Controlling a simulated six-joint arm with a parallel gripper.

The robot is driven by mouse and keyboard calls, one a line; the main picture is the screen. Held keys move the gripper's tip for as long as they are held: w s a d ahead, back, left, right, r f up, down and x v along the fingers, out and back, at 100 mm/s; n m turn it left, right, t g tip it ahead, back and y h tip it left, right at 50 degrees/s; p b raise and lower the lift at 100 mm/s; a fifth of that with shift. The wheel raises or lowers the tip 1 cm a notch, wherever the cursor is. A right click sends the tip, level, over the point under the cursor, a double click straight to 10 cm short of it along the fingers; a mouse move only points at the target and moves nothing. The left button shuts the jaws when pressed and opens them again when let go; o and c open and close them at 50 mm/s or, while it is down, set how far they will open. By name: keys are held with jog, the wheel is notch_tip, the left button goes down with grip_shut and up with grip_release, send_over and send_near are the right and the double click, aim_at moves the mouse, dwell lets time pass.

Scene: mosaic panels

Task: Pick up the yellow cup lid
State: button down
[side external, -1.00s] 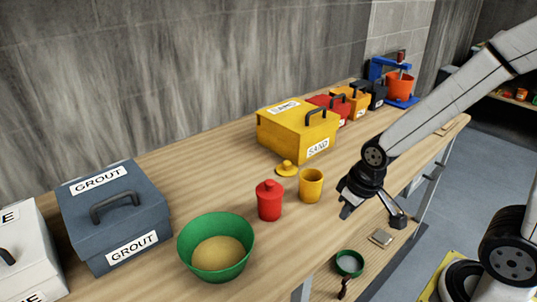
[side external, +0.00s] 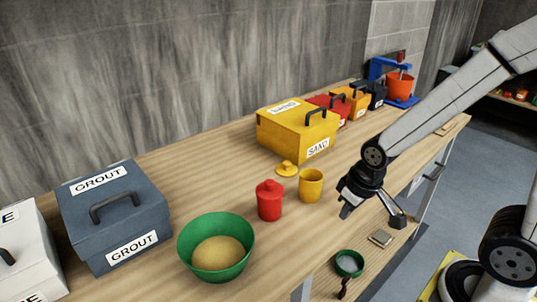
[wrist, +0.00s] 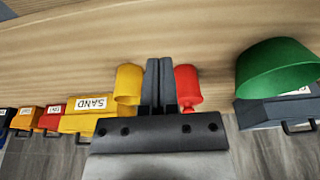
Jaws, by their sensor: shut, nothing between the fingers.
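The yellow cup lid (side external: 287,168) lies on the table behind the yellow cup (side external: 311,186), a little to its left, with its knob up. The yellow cup stands open and upright. A red cup with its lid on (side external: 269,200) stands to the left. My gripper (side external: 345,213) is to the right of the yellow cup, apart from it and the lid. In the wrist view my gripper (wrist: 159,62) has its fingers together and empty. There the yellow cup (wrist: 129,84) and red cup (wrist: 187,86) show on either side; I cannot make out the lid.
A yellow SAND box (side external: 290,135) stands behind the lid. A green bowl of sand (side external: 216,247) and a GROUT box (side external: 112,217) are at left. A small green dish (side external: 349,263) and a flat block (side external: 381,238) lie near the front edge.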

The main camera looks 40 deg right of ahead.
dwell(0.4)
jog(key=c, duration=0.6)
grip_release()
jog(key=m+g, duration=0.1)
jog(key=m, duration=0.1)
send_over(287, 163)
jog(key=s, duration=0.1)
jog(key=shift+f, duration=1)
jog(key=shift+w+f, duration=0.15)
jog(key=shift+f, duration=1.2)
